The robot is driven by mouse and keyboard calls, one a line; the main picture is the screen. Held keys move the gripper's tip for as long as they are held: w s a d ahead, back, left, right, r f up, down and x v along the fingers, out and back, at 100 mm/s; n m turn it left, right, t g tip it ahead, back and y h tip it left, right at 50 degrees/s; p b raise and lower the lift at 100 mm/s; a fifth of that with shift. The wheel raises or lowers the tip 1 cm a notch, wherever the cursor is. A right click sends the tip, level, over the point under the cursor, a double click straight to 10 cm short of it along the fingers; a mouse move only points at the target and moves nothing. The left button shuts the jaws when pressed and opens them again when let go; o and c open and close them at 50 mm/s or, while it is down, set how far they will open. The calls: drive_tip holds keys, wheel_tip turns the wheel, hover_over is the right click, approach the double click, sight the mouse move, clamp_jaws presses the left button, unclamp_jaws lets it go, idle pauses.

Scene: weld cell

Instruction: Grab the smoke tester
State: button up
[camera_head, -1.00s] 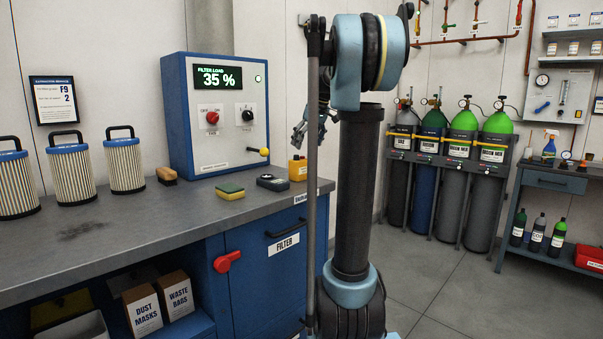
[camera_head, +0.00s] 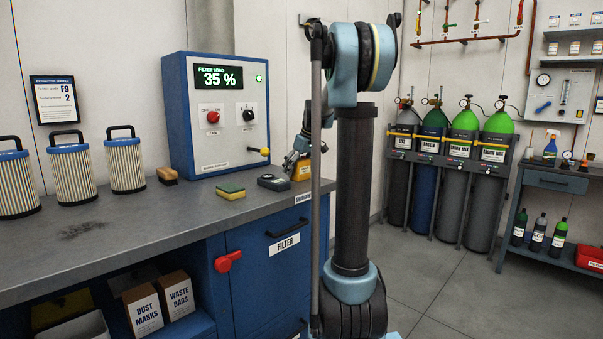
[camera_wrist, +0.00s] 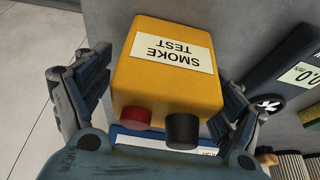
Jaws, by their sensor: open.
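The smoke tester is a yellow box with a white "SMOKE TEST" label, standing on the grey bench. In the wrist view the smoke tester (camera_wrist: 165,62) fills the middle, with a red and a black knob on its near end. My gripper (camera_wrist: 168,100) is open, with one finger on each side of the box; whether either finger touches it I cannot tell. In the head view the smoke tester (camera_head: 301,171) is near the bench's right end, partly hidden by my gripper (camera_head: 294,163), which is low over it.
A dark handheld meter (camera_head: 273,182) lies close beside the tester on the left. A yellow-green sponge (camera_head: 230,191) and a brush (camera_head: 167,176) lie further left. The blue control cabinet (camera_head: 216,120) stands behind. The bench top (camera_head: 150,215) in front is clear.

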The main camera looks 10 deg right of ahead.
drive_tip(key=shift+w+a+f, duration=0.15)
drive_tip(key=shift+f, duration=0.3)
drive_tip(key=c, duration=1.5)
drive_tip(key=shift+c, duration=0.2)
